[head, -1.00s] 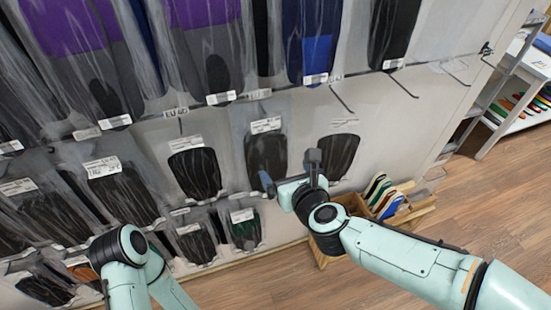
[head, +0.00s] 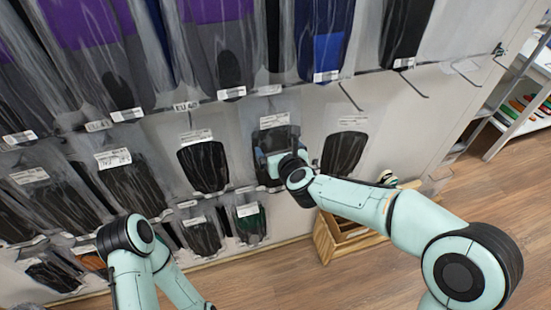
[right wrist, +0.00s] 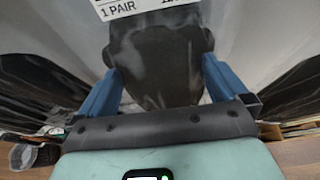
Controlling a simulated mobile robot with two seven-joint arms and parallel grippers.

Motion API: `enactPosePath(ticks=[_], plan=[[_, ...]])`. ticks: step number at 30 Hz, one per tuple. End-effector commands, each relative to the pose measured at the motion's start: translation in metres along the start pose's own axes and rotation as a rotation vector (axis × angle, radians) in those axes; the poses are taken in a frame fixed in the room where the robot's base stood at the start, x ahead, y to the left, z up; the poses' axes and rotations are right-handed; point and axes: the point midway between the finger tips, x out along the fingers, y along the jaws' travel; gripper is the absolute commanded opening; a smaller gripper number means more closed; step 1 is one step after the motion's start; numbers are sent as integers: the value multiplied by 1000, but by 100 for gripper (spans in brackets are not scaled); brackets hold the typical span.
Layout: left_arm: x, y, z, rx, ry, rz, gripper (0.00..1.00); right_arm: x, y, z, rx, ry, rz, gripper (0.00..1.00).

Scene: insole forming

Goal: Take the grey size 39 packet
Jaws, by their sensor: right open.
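A clear packet with a dark grey insole (head: 268,140) hangs on the wall's middle row, below a white label. It fills the middle of the right wrist view (right wrist: 160,55), where its label reads "1 PAIR"; the size cannot be read. My right gripper (head: 275,162) is in front of this packet, partly hiding its lower half. In the right wrist view its two blue fingers (right wrist: 160,75) are apart, one on each side of the dark insole. Whether they touch the packet cannot be told. My left arm shows at lower left, but its gripper is not in view.
Similar dark packets hang on the left (head: 203,165) and right (head: 344,152). Purple and blue packets (head: 325,45) hang above. A rail tag (head: 186,106) appears to read EU 40. A wooden crate (head: 325,240) stands on the floor below; open floor lies to the right.

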Motion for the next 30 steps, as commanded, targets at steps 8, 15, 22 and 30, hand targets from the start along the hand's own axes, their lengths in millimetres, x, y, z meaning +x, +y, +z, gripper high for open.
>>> enactPosePath(ticks=[8,15,22,30], plan=[[0,0,0,0,0,0,100,1,0,-1,0,0,0,80],[0,0,0,0,0,0,100,0,0,0,0,-1,0,41],[-2,1,0,0,1,0,100,-2,0,5,-1,-2,-1,41],[8,-3,1,-1,-3,-1,100,-28,0,1,-1,-1,-1,41]])
